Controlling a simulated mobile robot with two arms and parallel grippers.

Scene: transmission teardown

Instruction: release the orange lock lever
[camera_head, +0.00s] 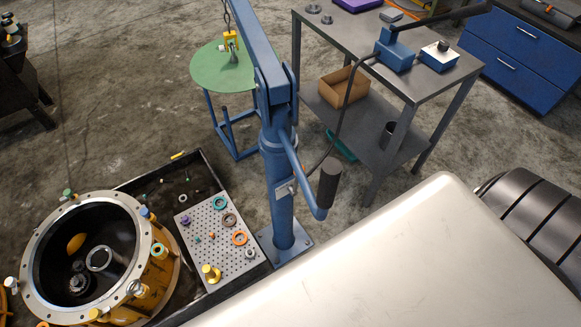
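I cannot pick out an orange lock lever for certain in the head view. A round transmission housing (137,284) with a pale flange and yellow-orange outer wall stands at the lower left, its open top facing up. Small coloured fittings sit around its flange, and an orange-yellow piece (76,243) shows inside it. A small orange part (11,284) is cut by the left picture edge. The blue crane (278,190) has a lever with a dark grip (328,185). Neither of my grippers is in view.
A perforated plate (197,228) with several rings and small parts lies in a black tray (205,160) beside the housing. A grey steel table (345,40) stands behind. Concrete floor is open at upper left.

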